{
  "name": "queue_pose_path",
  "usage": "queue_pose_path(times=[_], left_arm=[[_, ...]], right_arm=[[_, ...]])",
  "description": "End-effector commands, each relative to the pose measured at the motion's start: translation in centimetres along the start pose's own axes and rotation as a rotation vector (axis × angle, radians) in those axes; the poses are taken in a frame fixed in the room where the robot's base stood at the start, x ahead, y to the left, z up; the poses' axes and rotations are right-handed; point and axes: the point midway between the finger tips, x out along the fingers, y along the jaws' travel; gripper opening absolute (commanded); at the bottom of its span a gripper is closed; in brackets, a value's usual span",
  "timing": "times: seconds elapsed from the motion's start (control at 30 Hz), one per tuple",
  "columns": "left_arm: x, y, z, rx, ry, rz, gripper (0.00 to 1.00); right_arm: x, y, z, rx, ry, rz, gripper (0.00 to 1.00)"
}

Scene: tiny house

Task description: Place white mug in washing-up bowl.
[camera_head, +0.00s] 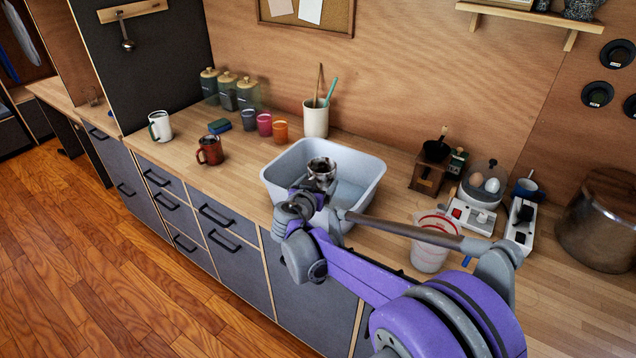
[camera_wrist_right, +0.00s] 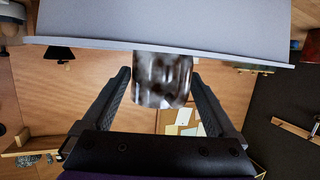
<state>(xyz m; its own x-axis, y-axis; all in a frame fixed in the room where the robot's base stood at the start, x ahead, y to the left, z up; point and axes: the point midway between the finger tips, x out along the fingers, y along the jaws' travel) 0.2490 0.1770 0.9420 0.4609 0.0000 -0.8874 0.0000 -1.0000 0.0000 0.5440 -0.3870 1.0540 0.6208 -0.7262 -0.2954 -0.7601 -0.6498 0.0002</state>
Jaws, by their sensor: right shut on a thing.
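The washing-up bowl (camera_head: 366,172) is a pale grey tub on the counter; its wall also shows across the top of the right wrist view (camera_wrist_right: 190,28). My right gripper (camera_head: 312,188) is shut on a mottled brown-and-white mug (camera_head: 322,167), which also shows between the fingers in the right wrist view (camera_wrist_right: 162,80). In the head view this mug overlaps the bowl's opening; its exact height against the rim is hard to tell. A white mug with a green handle (camera_head: 161,126) stands upright on the counter at the left. My left gripper is not in view.
A red mug (camera_head: 211,150), several coloured cups (camera_head: 265,125) and a utensil pot (camera_head: 315,119) stand left of and behind the bowl. A measuring jug (camera_head: 430,250), coffee grinder (camera_head: 430,172) and egg cooker (camera_head: 482,185) stand to the right.

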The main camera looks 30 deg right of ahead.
Motion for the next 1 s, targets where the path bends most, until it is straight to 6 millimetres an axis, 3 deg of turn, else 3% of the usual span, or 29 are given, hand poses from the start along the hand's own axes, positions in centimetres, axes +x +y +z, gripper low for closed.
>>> queue_pose_path(times=[0.23, 0.27, 0.3, 0.53, 0.67, 1.0], left_arm=[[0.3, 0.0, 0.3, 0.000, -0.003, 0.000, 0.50], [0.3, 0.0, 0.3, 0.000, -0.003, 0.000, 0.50], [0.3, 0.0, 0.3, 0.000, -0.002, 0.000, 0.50], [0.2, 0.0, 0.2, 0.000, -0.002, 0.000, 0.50], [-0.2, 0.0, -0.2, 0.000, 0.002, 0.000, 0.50], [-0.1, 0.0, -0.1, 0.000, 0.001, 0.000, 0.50]], right_arm=[[0.2, 0.0, 0.8, -0.001, 0.000, 0.000, 0.16], [0.2, 0.0, 0.8, 0.000, 0.000, 0.000, 0.96], [0.2, 0.0, 0.8, 0.000, 0.000, 0.000, 1.00], [0.2, 0.0, 0.6, 0.000, 0.000, 0.000, 1.00], [-0.1, 0.0, -0.4, 0.001, 0.001, 0.000, 1.00], [-7.2, -0.1, -0.2, -0.002, 0.000, -0.004, 1.00]])
